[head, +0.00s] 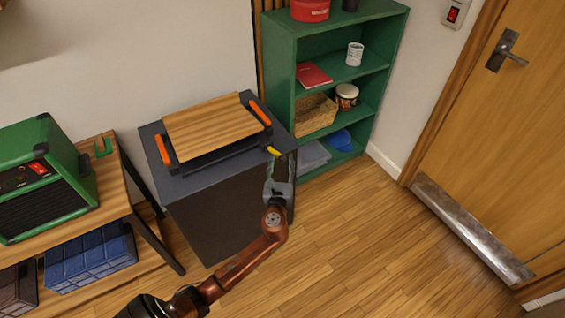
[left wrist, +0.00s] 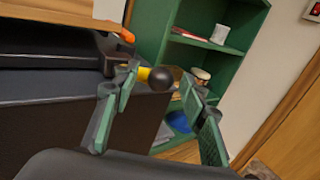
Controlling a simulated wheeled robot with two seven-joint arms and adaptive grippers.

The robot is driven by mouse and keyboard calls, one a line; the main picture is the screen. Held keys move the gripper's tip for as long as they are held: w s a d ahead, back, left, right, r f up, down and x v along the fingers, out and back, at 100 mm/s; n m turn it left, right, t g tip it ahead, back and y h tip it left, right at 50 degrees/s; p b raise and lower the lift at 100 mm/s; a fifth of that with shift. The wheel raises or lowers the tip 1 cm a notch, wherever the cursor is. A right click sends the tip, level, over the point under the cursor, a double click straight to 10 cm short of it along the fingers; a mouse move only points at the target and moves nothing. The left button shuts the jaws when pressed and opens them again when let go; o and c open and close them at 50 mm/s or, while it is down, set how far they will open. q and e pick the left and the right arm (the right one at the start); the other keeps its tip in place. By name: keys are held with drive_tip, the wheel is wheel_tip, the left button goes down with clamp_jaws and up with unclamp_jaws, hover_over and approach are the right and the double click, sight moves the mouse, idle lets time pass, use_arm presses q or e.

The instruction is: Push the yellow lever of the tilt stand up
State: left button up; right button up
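The tilt stand (head: 212,132) sits on top of a dark cabinet, with a wooden board on it and orange grips at both sides. Its yellow lever (head: 273,151) sticks out at the right front. In the left wrist view the yellow lever (left wrist: 145,74) ends in a black ball knob. My left gripper (head: 280,164) is at the lever, beside the cabinet's right side. In the left wrist view my left gripper (left wrist: 160,78) is open, and the knob appears between its fingertips. I cannot tell whether a finger touches the lever. My right gripper is not in view.
The dark cabinet (head: 215,218) stands close under my left gripper. A green shelf (head: 285,85) with a basket, a book and cups stands just behind to the right. A wooden bench (head: 125,190) with a green amplifier (head: 45,170) is at the left. The floor at right is clear.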

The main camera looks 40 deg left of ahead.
use_arm(q)
drive_tip(key=shift+c, duration=0.7)
drive_tip(key=c, duration=0.5)
drive_tip(key=shift+d, duration=0.15)
clamp_jaws()
